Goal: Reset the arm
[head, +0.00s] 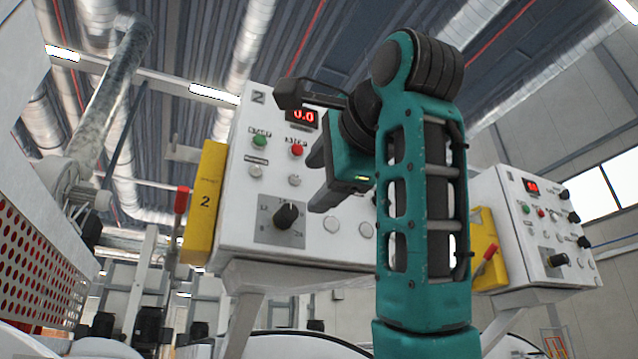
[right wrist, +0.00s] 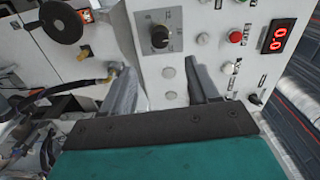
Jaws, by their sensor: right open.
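My right arm (head: 425,200) is teal and black and rises in front of the white control panel (head: 232,225) marked 2. My right gripper (head: 316,182) is open, with its dark fingers pointing left in the head view. It is in front of the panel, and nothing shows between the fingers. In the right wrist view the two grey fingers (right wrist: 163,88) stand apart, with the panel's black knob (right wrist: 160,37) beyond them. Contact with the panel cannot be told. The panel has a red display (head: 303,116), a green button (head: 260,141) and a red button (head: 297,150). My left gripper is not in view.
A second white control panel (head: 520,270) stands to the right, partly behind my arm. A perforated red-and-white machine guard (head: 40,265) is at the left.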

